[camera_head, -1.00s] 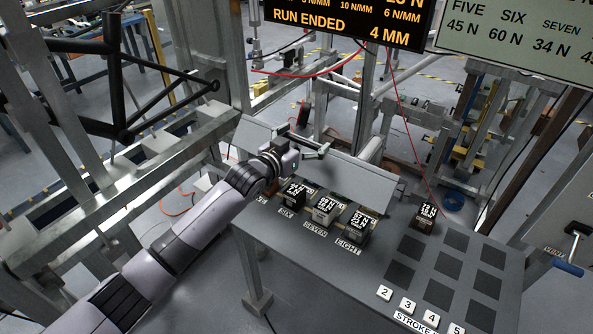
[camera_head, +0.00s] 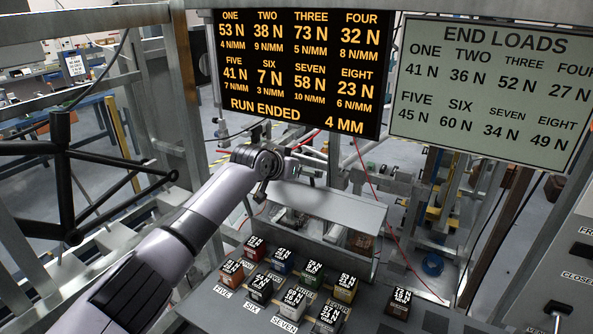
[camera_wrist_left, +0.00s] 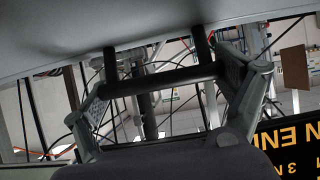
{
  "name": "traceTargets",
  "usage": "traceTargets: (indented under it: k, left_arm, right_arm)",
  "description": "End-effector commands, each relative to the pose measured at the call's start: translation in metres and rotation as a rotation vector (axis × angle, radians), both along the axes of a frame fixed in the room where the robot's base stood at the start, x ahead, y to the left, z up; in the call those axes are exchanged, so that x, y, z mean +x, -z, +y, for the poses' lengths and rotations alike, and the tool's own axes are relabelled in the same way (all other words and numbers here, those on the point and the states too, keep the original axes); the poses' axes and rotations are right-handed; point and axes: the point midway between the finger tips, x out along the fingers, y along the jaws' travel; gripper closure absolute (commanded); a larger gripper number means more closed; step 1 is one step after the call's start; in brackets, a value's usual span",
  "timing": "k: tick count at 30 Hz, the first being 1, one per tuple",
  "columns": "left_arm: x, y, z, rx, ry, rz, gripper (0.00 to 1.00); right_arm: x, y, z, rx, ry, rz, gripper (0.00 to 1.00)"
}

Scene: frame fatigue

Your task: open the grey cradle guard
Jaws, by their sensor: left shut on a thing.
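The grey cradle guard (camera_head: 335,208) is a long flat panel behind two rows of labelled blocks. It stands raised and tilted, with both rows uncovered in front of it. My left gripper (camera_head: 300,174) is at the panel's upper edge, partly hidden behind my own wrist. In the left wrist view, a dark bar (camera_wrist_left: 160,80) crosses between the fingers of my left gripper, which is shut on it. The grey guard panel (camera_wrist_left: 120,25) fills the top of that view. My right gripper is not in view.
Coloured blocks (camera_head: 283,258) stand in two rows on the bench, with one separate block (camera_head: 400,300) to the right. A black display (camera_head: 300,70) and a pale end-loads board (camera_head: 480,90) hang above. A black bicycle frame (camera_head: 65,190) is at the left.

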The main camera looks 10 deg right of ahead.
Motion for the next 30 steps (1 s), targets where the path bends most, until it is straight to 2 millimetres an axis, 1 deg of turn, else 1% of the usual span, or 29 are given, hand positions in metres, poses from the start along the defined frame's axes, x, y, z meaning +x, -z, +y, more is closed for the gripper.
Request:
traceTargets:
  k: [7,14,15,18,19,26,28,30]
  left_arm:
    - [0.000,0.001,-0.001,0.013,0.002,0.012,0.59]
    - [0.000,0.003,0.000,0.016,0.002,0.013,0.59]
    - [0.000,0.003,0.000,0.015,0.001,0.014,0.07]
    - [0.000,0.003,0.000,0.014,0.001,0.014,0.01]
    - [0.000,0.003,0.000,0.014,0.001,0.014,0.00]
    - [0.000,0.002,0.000,0.012,0.000,0.012,0.00]
    - [0.000,0.002,0.000,0.011,0.000,0.012,0.00]
    - [0.000,0.001,0.001,0.011,0.000,0.012,0.00]
  right_arm:
    - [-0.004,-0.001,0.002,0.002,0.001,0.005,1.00]
    - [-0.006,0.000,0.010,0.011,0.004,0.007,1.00]
    - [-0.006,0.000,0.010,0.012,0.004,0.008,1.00]
    - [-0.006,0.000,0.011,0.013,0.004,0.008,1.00]
    - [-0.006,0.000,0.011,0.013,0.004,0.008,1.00]
    - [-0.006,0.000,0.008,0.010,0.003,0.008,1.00]
    - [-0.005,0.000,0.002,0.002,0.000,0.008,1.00]
    - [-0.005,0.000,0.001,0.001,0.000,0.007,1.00]
